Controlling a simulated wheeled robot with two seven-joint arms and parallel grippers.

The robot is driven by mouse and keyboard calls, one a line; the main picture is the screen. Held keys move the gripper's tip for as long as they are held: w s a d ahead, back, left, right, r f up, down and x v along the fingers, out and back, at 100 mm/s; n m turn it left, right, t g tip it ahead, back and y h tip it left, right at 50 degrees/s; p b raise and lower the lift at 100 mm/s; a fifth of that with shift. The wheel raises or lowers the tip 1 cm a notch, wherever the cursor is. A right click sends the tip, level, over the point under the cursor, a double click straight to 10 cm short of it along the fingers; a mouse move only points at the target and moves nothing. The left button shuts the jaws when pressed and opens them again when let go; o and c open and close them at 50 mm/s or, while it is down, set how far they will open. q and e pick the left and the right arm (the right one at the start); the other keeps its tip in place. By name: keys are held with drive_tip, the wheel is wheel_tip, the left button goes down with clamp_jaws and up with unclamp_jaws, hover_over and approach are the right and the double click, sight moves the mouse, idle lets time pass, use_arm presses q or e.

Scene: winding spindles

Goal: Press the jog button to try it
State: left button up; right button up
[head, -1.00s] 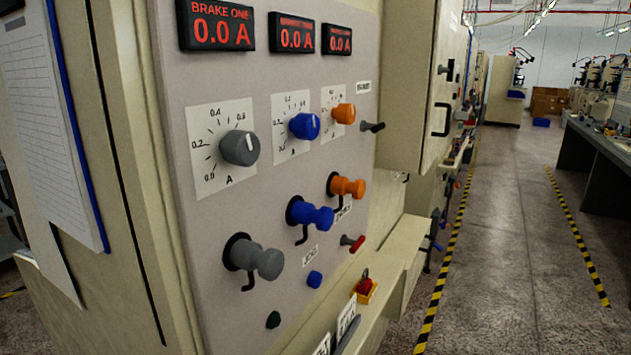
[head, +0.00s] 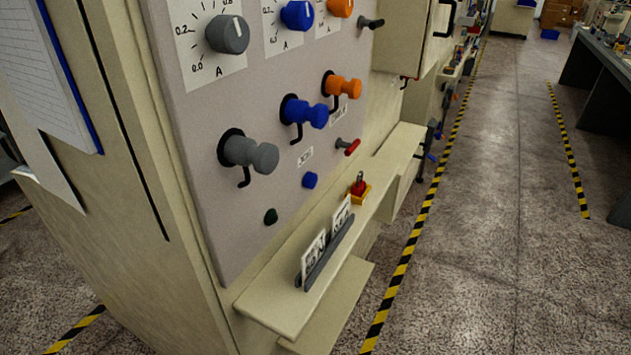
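A blue button (head: 310,180) sits low on the grey panel (head: 214,247), with a small label (head: 305,157) just above it. The label's lettering is too small to read surely, so I cannot be certain that this is the jog button. A dark green button (head: 270,216) sits lower and to the left. Neither of my grippers is in view.
Grey (head: 250,154), blue (head: 304,112) and orange (head: 343,86) spindle-like knobs stick out above the buttons. A red-tipped lever (head: 348,146) is to their right. A ledge (head: 268,305) below carries a card holder (head: 325,252) and a red-and-yellow item (head: 359,189). The aisle floor is clear.

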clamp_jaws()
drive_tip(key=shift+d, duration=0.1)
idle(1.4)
